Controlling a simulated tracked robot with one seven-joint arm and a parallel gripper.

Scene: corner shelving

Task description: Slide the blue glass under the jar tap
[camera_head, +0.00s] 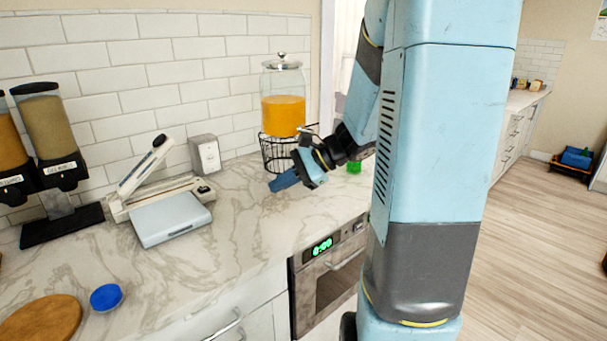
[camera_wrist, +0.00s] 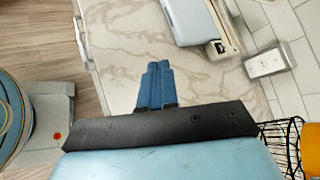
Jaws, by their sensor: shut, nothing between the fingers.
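The glass jar (camera_head: 284,98) holds orange liquid and stands on a black wire stand on the counter, near the wall. Its tap is hard to make out beside my wrist. A round blue thing (camera_head: 106,297) lies at the front left of the counter; it may be the blue glass seen from above, but I cannot tell. My gripper (camera_head: 283,182) is shut and empty above the counter, in front of the wire stand and far to the right of the blue thing. Its closed fingers (camera_wrist: 155,68) also show in the wrist view, with bare marble beyond them.
A small green thing (camera_head: 354,168) sits right of the stand, partly behind my arm. A grey-lidded slicer-like device (camera_head: 172,218), a small white box (camera_head: 205,153) and dispensers (camera_head: 52,135) stand along the wall. A wooden board (camera_head: 42,325) lies front left. The counter's middle is clear.

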